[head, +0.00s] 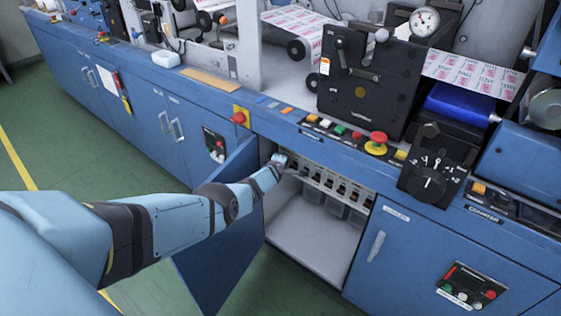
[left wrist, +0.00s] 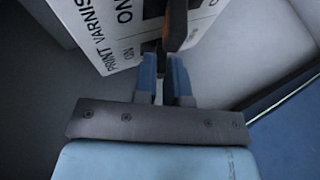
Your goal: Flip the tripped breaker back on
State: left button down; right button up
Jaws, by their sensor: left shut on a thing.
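A row of breakers (head: 335,186) with dark levers runs across the top of the open cabinet in the head view. My left gripper (head: 279,160) is at the left end of this row. In the left wrist view the two blue fingers of the left gripper (left wrist: 164,70) are close together, shut on a dark breaker lever (left wrist: 176,24) with a brownish edge. A white label plate (left wrist: 112,38) beside it reads "PRINT VARNIS…" and "ON". The fingers hide part of the lever, and its position is unclear. My right gripper is out of view.
The blue cabinet door (head: 222,235) stands open left of the cabinet, below my left arm. The cabinet floor (head: 310,245) is bare. Above are a red emergency button (head: 377,138) and a black rotary dial (head: 430,184). A closed blue door (head: 420,250) is at right.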

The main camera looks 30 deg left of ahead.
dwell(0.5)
pick_arm(q)
jog(key=c, duration=1.5)
grip_release()
jog(key=shift+o, duration=0.2)
